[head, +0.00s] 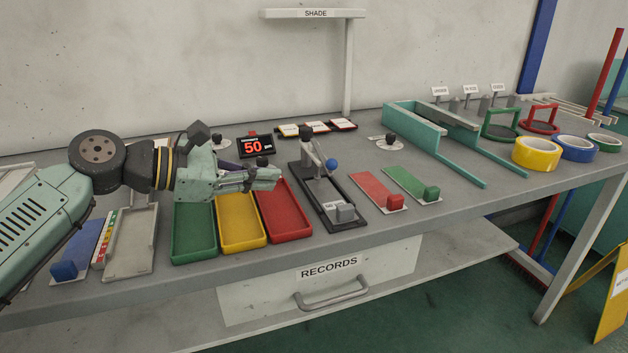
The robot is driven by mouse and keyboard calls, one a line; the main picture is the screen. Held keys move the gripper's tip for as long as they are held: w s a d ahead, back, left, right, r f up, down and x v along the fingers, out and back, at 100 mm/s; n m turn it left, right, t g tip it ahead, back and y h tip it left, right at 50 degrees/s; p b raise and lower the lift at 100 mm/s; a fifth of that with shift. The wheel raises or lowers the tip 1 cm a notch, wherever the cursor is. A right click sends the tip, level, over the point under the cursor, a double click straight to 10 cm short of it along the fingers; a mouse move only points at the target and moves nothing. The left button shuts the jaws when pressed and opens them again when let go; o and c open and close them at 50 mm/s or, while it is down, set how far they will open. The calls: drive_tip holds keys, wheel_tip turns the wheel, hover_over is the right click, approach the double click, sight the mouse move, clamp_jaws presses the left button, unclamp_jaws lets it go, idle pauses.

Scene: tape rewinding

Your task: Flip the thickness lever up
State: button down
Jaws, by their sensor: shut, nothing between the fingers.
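A dark-based bench device (320,200) stands right of the coloured trays. It has a grey upright post and an arm ending in a blue ball knob (332,164); this looks like the thickness lever, though no readable label confirms it. A small display (255,146) reading 50 in red stands behind my gripper. My gripper (274,178) is shut and empty. It points right, above the yellow and red trays, with its tips to the left of the post and apart from it. It hides part of the bench behind it.
Green (193,248), yellow (241,236) and red (288,225) trays lie below my gripper. Red (370,186) and green (408,182) slider plates lie right of the device. A teal channel (415,130) and tape rolls (537,153) are farther right. A SHADE post (348,70) rises behind.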

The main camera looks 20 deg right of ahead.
sight(315, 196)
drive_tip(key=shift+d, duration=0.1)
drive_tip(key=shift+d+f, duration=0.1)
drive_tip(key=shift+d, duration=0.4)
drive_tip(key=p+x, duration=0.1)
drive_tip(key=x, duration=0.8)
drive_tip(key=shift+p, duration=0.35)
drive_tip(key=shift+b, duration=0.55)
drive_tip(key=shift+s+r+n+g+p, duration=0.15)
drive_tip(key=shift+r+n+p, duration=0.15)
drive_tip(key=shift+r, duration=0.15)
drive_tip(key=shift+s+r+n+g+p, duration=0.1)
drive_tip(key=shift+r+n+g+p, duration=0.15)
drive_tip(key=shift+r, duration=0.25)
drive_tip(key=shift+s+r+n, duration=0.1)
drive_tip(key=shift+s+n, duration=0.05)
drive_tip(key=shift+n, duration=0.3)
